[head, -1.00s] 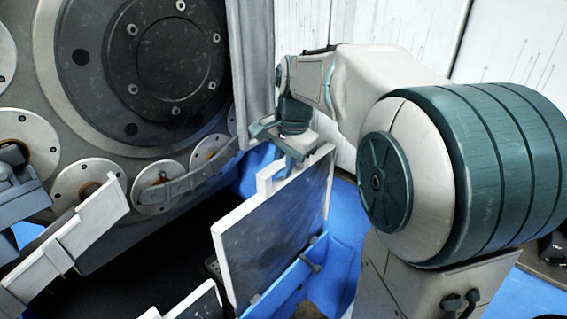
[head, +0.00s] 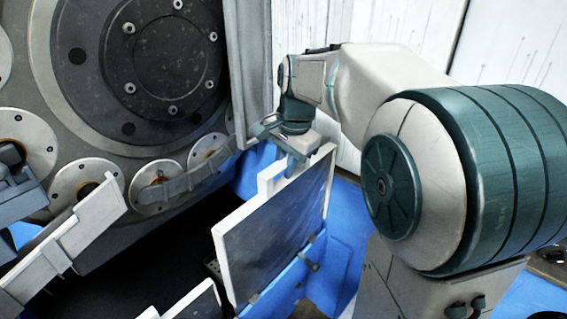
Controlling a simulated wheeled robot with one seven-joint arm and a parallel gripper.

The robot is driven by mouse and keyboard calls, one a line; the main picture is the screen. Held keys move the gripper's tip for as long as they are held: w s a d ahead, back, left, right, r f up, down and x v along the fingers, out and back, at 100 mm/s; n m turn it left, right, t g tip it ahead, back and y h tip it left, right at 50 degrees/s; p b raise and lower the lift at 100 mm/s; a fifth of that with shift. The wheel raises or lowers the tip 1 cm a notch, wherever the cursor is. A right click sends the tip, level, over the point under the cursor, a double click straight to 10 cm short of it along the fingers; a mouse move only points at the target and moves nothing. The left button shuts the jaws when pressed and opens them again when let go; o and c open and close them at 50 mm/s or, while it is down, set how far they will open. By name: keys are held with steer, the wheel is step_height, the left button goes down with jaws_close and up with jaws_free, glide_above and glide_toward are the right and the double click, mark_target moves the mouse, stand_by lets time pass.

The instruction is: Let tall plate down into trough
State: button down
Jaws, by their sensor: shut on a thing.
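The tall plate (head: 272,232) is a dark panel with a pale edge, standing upright and slightly slanted in the head view. My gripper (head: 290,166) is shut on its top edge, near the upper right corner. The blue trough (head: 298,274) lies along the plate's lower right side. The plate's lower edge is partly hidden, so I cannot tell whether it touches the trough floor.
The large grey grinder (head: 150,75) with round bolted discs fills the left. A pale bracket (head: 65,245) juts out at lower left. Another pale-edged panel (head: 195,303) stands at the bottom, close to the plate. A grey upright panel (head: 250,70) rises behind my gripper.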

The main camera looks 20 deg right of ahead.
steer(key=shift+s+d+r, duration=0.1)
stand_by(0.3)
steer(key=c, duration=1.3)
jaws_free()
steer(key=shift+c, duration=0.2)
steer(key=shift+f, duration=0.2)
step_height(320, 180, up, 14)
steer(key=s+d+p, duration=0.1)
steer(key=s, duration=0.1)
steer(key=shift+d+p, duration=0.2)
steer(key=shift+p, duration=0.2)
steer(key=shift+s+f, duration=0.1)
steer(key=shift+s, duration=0.05)
steer(key=s+a+f+n+t+h+p, duration=0.1)
steer(key=s+f+n+p, duration=0.3)
steer(key=s+f+n, duration=0.7)
steer(key=s+a+f, duration=0.1)
steer(key=s+f, duration=0.3)
